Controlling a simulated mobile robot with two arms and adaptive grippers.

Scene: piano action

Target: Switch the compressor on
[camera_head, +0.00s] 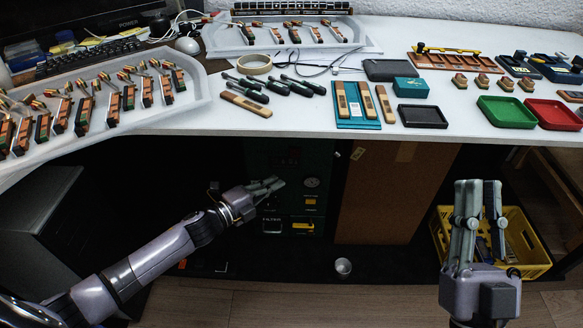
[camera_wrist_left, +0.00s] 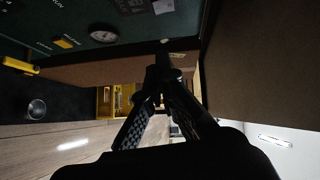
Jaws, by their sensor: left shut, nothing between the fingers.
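The compressor is the dark green panel (camera_head: 318,165) under the bench. It has a round gauge (camera_head: 312,182), small yellow labels, a yellow-handled part (camera_head: 302,226) and the word FILTER. The panel and gauge (camera_wrist_left: 102,36) also show at the top of the left wrist view. My left gripper (camera_head: 279,183) is shut and empty, in front of the panel and left of the gauge. I cannot make out the power switch or tell whether the fingers touch the panel.
The white bench (camera_head: 330,110) overhangs the panel and carries tools, trays and piano parts. A brown board (camera_head: 390,200) stands right of the panel. A yellow crate (camera_head: 532,262) and a small metal cup (camera_head: 343,266) are on the floor. A dark box (camera_head: 45,215) stands at left.

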